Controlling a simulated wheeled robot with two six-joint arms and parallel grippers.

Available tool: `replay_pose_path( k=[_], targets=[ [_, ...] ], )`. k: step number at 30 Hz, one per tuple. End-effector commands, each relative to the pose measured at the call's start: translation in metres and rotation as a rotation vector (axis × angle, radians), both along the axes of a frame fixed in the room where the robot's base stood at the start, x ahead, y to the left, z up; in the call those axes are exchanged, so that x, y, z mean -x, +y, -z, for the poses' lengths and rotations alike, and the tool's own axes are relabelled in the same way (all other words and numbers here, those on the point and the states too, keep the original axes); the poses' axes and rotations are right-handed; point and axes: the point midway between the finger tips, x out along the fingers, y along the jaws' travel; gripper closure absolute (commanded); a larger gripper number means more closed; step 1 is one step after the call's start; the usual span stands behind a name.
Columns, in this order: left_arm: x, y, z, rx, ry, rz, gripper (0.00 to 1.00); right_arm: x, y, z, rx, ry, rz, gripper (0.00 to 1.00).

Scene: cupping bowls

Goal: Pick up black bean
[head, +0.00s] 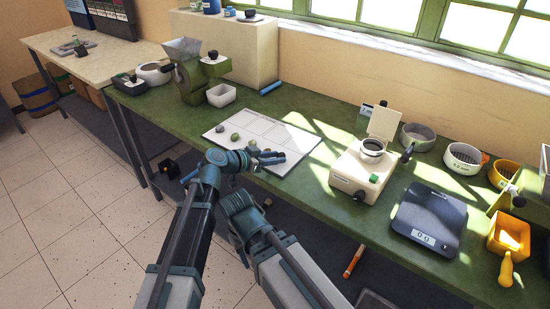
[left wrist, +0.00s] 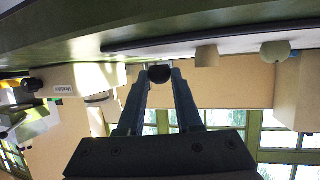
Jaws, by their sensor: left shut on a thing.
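My left gripper (head: 272,157) is over the right front part of the white sheet (head: 287,133) on the green bench. In the left wrist view its two fingers (left wrist: 161,78) are shut on a small black bean (left wrist: 159,73) at their tips. The bean is hidden by the fingers in the head view. Several other beans lie on the sheet to the left, among them a green one (head: 235,137). A tan one (left wrist: 207,56) and a pale round one (left wrist: 275,51) show in the left wrist view. My right arm shows, but its gripper cannot be made out.
A grinder (head: 192,75) and a white cup (head: 221,95) stand behind the sheet. A cream device (head: 361,168), a scale (head: 429,219) and several sieves stand to the right. A yellow scoop (head: 508,240) is at the far right.

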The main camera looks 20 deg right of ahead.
Motion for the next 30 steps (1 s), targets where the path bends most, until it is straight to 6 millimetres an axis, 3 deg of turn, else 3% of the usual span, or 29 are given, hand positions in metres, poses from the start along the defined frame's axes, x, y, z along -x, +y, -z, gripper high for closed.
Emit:
replay_pose_path(
  k=[1, 15, 23, 30],
  targets=[
    [0.0, 0.0, -0.012, 0.0, 0.0, 0.0, 1.0, 0.0, 0.0, -0.012, 0.0, 0.0, 0.0, 0.5],
    [0.0, 0.0, -0.079, 0.0, 0.0, 0.0, 1.0, 0.0, 0.0, -0.079, 0.0, 0.0, 0.001, 0.5],
    [0.0, 0.0, -0.087, 0.0, 0.0, 0.0, 1.0, 0.0, 0.0, -0.087, 0.0, 0.0, 0.001, 0.5],
    [0.0, 0.0, -0.083, 0.0, 0.0, 0.0, 1.0, 0.0, 0.0, -0.083, 0.0, 0.0, 0.0, 0.5]
  ],
)
